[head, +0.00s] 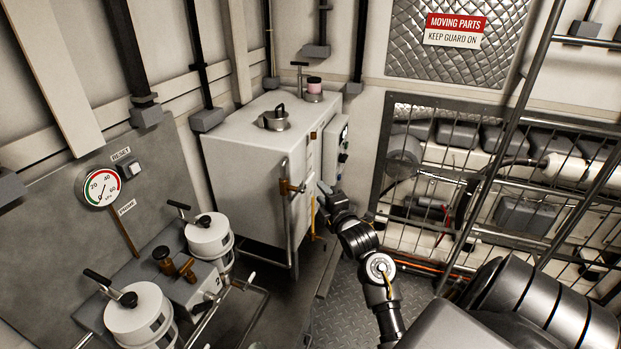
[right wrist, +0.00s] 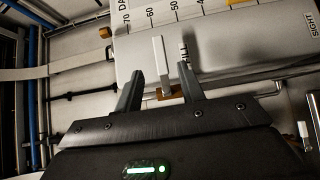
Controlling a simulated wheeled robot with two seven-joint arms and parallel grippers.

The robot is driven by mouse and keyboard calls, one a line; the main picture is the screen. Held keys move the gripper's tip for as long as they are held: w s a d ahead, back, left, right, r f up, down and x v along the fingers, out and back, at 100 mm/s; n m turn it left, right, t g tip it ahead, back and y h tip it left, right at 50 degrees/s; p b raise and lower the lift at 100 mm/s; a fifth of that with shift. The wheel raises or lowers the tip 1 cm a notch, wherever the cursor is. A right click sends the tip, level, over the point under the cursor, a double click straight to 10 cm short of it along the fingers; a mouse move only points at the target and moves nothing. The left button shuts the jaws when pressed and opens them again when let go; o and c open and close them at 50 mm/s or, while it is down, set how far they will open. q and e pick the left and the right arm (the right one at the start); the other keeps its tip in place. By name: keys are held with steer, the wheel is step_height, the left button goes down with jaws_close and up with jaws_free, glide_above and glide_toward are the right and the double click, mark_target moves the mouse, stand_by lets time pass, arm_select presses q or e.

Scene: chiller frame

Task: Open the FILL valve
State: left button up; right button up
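The FILL valve's pale lever (right wrist: 161,62) shows in the right wrist view, standing out from a brass body (right wrist: 168,93). The FILL label (right wrist: 184,50) is beside it, partly covered by a finger. My right gripper (right wrist: 158,72) is open, with one finger on each side of the lever in the picture. Gaps show on both sides, and I cannot tell how deep the lever sits between the fingers. In the head view my right gripper (head: 325,192) is at the right side of the white tank cabinet (head: 245,145); the lever cannot be made out there. My left gripper is not in view.
A brass fitting (head: 290,187) and upright pipe are on the cabinet front. A mesh guard (head: 480,190) stands to the right. Two white canisters (head: 208,235) stand at the left.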

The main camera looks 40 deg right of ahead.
mark_target(311, 180)
steer(key=p+x, duration=0.1)
steer(key=x, duration=0.8)
steer(key=shift+p, duration=0.35)
jaws_close()
